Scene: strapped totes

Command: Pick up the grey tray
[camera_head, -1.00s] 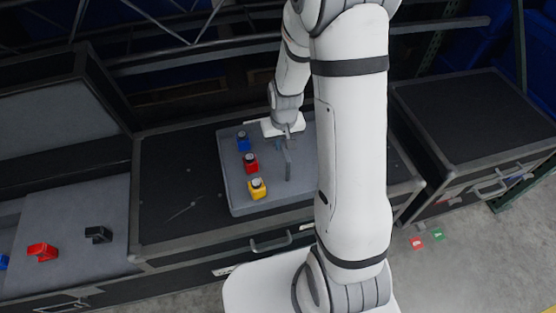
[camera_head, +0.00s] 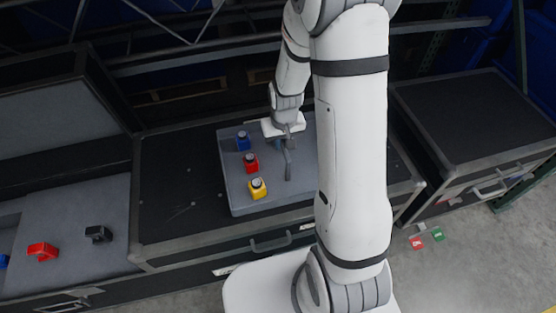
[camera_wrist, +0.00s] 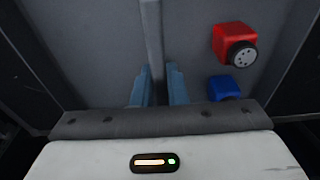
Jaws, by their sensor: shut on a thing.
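The grey tray (camera_head: 234,187) lies on the black top of a case, left of my arm. It carries a blue item (camera_head: 243,141), a red item (camera_head: 251,162) and a yellow item (camera_head: 257,188), plus an upright grey handle (camera_head: 288,163). My gripper (camera_head: 286,147) is at the handle's far end. In the wrist view my gripper (camera_wrist: 158,90) has its blue fingers on both sides of the handle (camera_wrist: 153,40) and is shut on it. The red item (camera_wrist: 232,44) and blue item (camera_wrist: 224,88) show to the right. My arm hides the tray's right part.
The black case top (camera_head: 178,190) is bare left of the tray. A grey surface at far left holds a red clamp-like item (camera_head: 42,251) and a black one (camera_head: 98,233). Another black case (camera_head: 475,115) stands at right.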

